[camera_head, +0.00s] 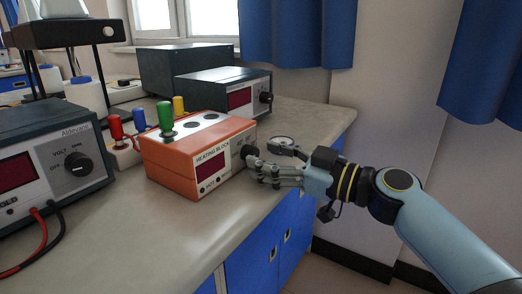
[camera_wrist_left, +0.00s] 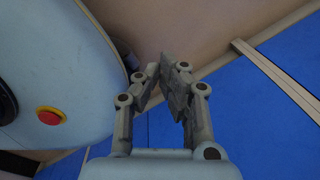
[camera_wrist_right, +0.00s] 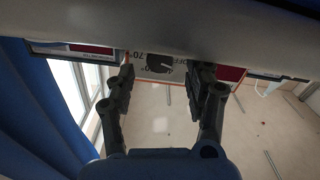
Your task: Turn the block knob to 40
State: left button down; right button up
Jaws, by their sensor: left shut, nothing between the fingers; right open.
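The orange heating block (camera_head: 196,158) stands on the bench with a dark screen and a black knob (camera_head: 249,151) on its front face. The knob also shows in the right wrist view (camera_wrist_right: 160,63), between the fingers and beyond their tips, with OFF and 70 printed near it. I cannot read its setting surely. My right gripper (camera_head: 262,172) is open in front of the knob, and I see no contact with it. My left gripper (camera_wrist_left: 165,72) is shut and empty, away from the block; the head view does not show it.
A power supply (camera_head: 50,155) with red and black leads stands at the left. Red, blue, green and yellow handled pieces stand at and behind the block. Another boxed instrument (camera_head: 225,95) is behind. The bench front (camera_head: 165,235) is bare.

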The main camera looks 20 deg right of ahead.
jog(key=shift+x, duration=0.85)
jog(key=shift+w+a, duration=0.1)
jog(key=shift+w, duration=0.05)
grip_shut()
pick_arm(q)
jog(key=shift+w+a+r, duration=0.1)
jog(key=shift+w, duration=0.3)
pick_arm(e)
jog(key=shift+f, duration=0.1)
